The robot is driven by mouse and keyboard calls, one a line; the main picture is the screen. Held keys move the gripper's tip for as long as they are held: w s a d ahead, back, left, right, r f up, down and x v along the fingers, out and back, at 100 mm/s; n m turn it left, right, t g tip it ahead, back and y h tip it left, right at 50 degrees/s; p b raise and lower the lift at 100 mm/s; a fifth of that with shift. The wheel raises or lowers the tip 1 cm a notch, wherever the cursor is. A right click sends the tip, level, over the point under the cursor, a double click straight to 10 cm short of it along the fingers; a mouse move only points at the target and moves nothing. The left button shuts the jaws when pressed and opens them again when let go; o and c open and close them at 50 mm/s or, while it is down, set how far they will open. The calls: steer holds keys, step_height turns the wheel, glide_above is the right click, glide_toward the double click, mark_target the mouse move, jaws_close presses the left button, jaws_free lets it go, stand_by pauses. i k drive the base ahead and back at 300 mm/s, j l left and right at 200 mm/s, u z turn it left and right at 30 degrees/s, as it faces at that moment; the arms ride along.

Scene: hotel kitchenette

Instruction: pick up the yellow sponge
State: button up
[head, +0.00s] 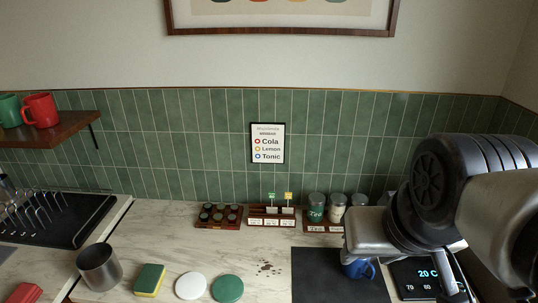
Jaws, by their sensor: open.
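The yellow sponge (149,279) lies flat on the marble counter at lower left of the head view. Its top is a dark green scouring layer, and its yellow body shows along the edge.
A metal cup (99,267) stands just left of the sponge. White (190,286) and green (227,289) discs lie to its right. A red block (24,293) is at the lower left corner. A dish rack (45,219), jars (337,207) and a dark mat (335,280) occupy the counter.

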mark_target(148, 284)
steer(key=k+j+u, duration=0.1)
steer(key=j+u, duration=0.85)
steer(key=j, duration=0.15)
